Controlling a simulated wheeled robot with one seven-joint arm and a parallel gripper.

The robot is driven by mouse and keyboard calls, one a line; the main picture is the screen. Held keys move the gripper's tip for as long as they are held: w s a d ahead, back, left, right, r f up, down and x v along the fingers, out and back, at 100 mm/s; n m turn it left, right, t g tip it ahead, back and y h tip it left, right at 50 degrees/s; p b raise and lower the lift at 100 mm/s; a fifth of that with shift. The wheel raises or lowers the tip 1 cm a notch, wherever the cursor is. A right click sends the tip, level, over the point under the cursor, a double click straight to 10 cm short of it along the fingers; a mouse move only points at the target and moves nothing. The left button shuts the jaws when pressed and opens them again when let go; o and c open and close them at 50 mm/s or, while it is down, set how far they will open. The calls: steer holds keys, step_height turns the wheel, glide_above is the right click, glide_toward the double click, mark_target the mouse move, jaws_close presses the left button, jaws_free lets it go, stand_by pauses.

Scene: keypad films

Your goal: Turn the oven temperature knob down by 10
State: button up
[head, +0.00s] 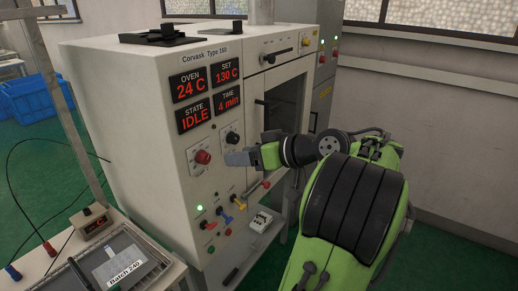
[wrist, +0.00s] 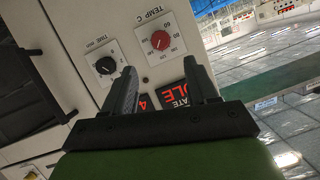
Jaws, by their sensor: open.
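The oven (head: 150,90) is a cream cabinet marked "Corvask Type 160". Its displays read OVEN 24 C, SET 130 C (head: 228,72), STATE IDLE and TIME 4 min. The red temperature knob (head: 203,157) is on the front panel; in the wrist view the red knob (wrist: 160,40) sits on a white plate marked "TEMP C", seen upside down. My gripper (head: 230,158) is in front of the panel, to the right of the red knob in the head view. In the wrist view my gripper (wrist: 163,78) is open and empty, its fingers apart from the knob.
A black time knob (head: 232,138) is up and right of the red one; it shows in the wrist view (wrist: 105,65). Below are a green lamp (head: 200,208) and several coloured levers (head: 225,219). A bench with a "Batch 240" tray (head: 125,272) stands front left.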

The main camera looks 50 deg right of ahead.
steer(key=p+v, duration=0.3)
steer(key=v, duration=0.2)
steer(key=shift+w, duration=0.1)
stand_by(0.4)
